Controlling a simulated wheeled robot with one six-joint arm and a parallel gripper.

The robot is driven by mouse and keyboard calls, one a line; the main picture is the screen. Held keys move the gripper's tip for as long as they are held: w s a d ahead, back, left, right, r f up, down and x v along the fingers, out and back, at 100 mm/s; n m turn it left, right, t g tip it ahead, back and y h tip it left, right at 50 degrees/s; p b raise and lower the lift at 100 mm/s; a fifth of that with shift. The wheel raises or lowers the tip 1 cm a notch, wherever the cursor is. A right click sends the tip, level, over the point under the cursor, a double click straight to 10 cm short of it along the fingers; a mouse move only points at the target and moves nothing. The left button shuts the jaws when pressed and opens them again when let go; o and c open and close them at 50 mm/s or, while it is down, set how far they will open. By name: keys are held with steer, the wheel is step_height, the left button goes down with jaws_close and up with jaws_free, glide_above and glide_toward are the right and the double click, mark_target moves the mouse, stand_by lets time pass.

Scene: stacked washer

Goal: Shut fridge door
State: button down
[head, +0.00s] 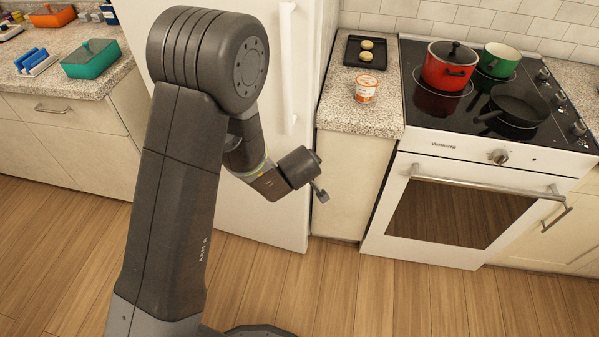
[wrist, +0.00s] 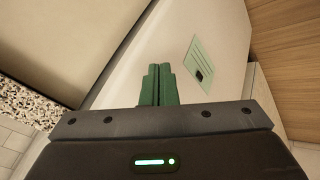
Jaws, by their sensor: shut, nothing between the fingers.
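The white fridge (head: 262,205) stands behind my arm in the head view, with its long white handle (head: 288,65) near the right edge of the door. My arm hides much of the door, and I cannot tell whether it is slightly ajar. My gripper (head: 321,194) is low, in front of the fridge's right edge and the cabinet beside it. In the wrist view its green fingers (wrist: 159,84) are together and empty, in front of a pale panel with a green label (wrist: 203,58). Contact with the panel cannot be told.
A counter (head: 342,115) with a black tray (head: 365,52) and a small tub (head: 365,89) is right of the fridge. Further right is a stove (head: 447,146) with pots and a pan. Wooden floor (head: 400,300) is clear in front.

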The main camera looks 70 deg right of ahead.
step_height(320, 180, up, 4)
steer(key=s+a, duration=0.2)
step_height(320, 180, down, 13)
steer(key=a+n+t+h+b, duration=0.4)
steer(key=n+t+b, duration=0.9)
steer(key=b, duration=2.1)
steer(key=w+d+n+g+h+b, duration=0.1)
steer(key=w+d+g+b, duration=0.1)
steer(key=w+d, duration=0.6)
steer(key=shift+w+d+r+n+b, duration=0.2)
steer(key=shift+w+d+n+b, duration=0.15)
steer(key=shift+d, duration=1.65)
steer(key=shift+s, duration=0.1)
